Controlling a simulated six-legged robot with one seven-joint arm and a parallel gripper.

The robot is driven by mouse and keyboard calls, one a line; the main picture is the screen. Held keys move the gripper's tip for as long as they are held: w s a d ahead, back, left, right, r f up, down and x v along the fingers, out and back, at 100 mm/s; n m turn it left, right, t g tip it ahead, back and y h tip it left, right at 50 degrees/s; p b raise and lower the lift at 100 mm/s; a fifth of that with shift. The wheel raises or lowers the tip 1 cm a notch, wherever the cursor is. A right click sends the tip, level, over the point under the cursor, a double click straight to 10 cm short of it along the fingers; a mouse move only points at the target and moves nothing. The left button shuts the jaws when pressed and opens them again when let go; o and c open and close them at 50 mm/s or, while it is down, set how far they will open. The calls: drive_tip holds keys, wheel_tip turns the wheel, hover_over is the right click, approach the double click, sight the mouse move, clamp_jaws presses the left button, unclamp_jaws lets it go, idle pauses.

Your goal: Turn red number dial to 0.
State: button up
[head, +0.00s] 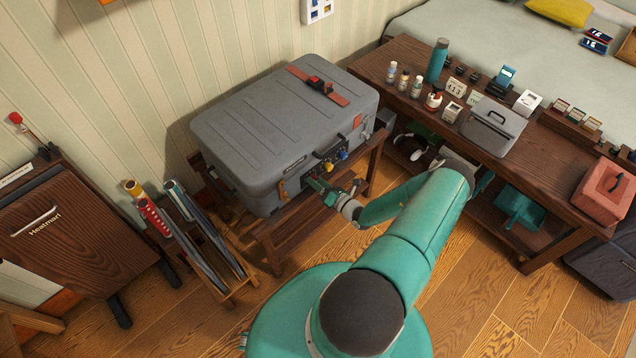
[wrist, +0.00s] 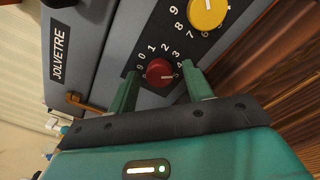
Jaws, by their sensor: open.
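The red number dial (wrist: 159,71) sits on a black panel on the grey suitcase's front, ringed by white numbers. Its short white mark points right in the wrist view, not at the 0, which stands up and left of the dial. Some numbers are hidden or too small to read. My gripper (wrist: 161,78) is open, with one green finger on each side of the red dial. I cannot tell whether either finger touches it. In the head view my gripper (head: 322,190) is at the suitcase (head: 265,125) front, and the red dial cannot be made out.
A yellow dial (wrist: 207,11) is close above right of the red one. The suitcase rests on a wooden rack (head: 285,238). A folding rack (head: 195,240) stands to the left, and a wooden desk (head: 545,165) with small items is to the right.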

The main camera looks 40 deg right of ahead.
drive_tip(key=shift+w, duration=0.1)
drive_tip(key=c, duration=1)
drive_tip(key=shift+o, duration=0.2)
drive_tip(key=shift+n, duration=0.3)
drive_tip(key=n+h, duration=0.1)
drive_tip(key=n, duration=2.6)
